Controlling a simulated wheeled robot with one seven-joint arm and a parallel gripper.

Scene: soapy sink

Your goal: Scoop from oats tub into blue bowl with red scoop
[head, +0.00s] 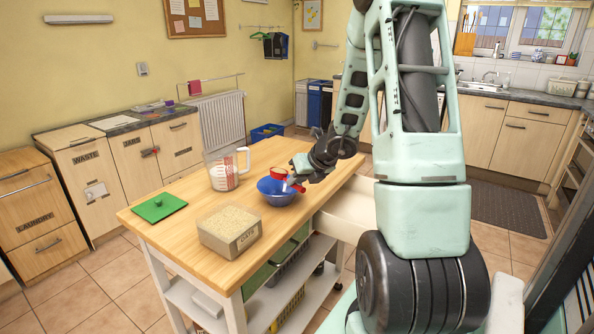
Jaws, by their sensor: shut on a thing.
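The oats tub (228,231) is a square container full of pale oats, with no lid on it, near the front of the wooden island top. The blue bowl (277,195) stands behind it and to the right. My gripper (297,178) is shut on the red scoop (280,174) and holds it at the bowl, over the rim on the far side. The scoop's contents and the inside of the bowl are too small to make out.
A clear measuring jug (222,170) with a white handle stands left of the bowl. An open drawer (345,212) sticks out on the right below the top.

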